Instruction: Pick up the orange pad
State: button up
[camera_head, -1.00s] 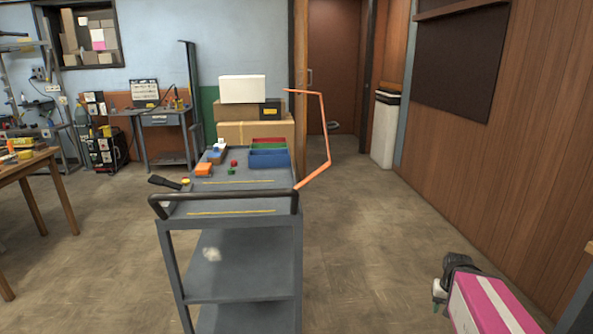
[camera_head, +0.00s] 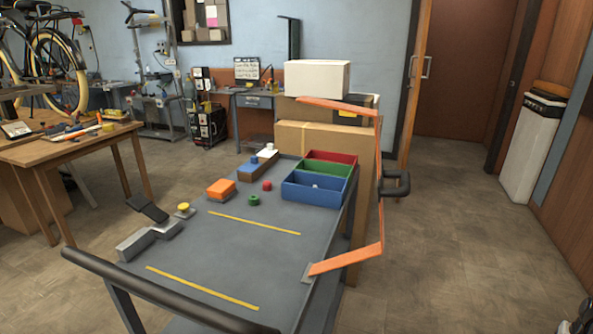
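The orange pad (camera_head: 220,189) is a small orange block lying on the grey top of the cart (camera_head: 225,255), left of the middle. It sits beside a brown block with blue and white pieces on it. My gripper (camera_head: 580,320) shows only as a dark and pale bit cut off at the lower right corner, far from the pad. Its fingers cannot be made out.
Red, green and blue bins (camera_head: 315,188) stand at the cart's right. A thin orange bent frame (camera_head: 381,190) rises at its right edge. A yellow knob (camera_head: 183,210), red piece (camera_head: 267,185) and green ring (camera_head: 254,200) lie near the pad. Boxes (camera_head: 318,77) stand behind.

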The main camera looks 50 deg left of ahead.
aim_at(221, 190)
jog(key=i+u, duration=0.25)
jog(key=i, duration=0.15)
jog(key=i+l+u, duration=0.2)
jog(key=i, duration=0.25)
jog(key=i+l+u, duration=0.25)
jog(key=i, duration=0.15)
jog(key=i+u, duration=0.25)
jog(key=u, duration=0.25)
jog(key=i+l+u, duration=0.15)
jog(key=u, duration=0.35)
jog(key=i+l+u, duration=0.25)
jog(key=u, duration=0.2)
jog(key=i+l+u, duration=0.25)
jog(key=u, duration=0.25)
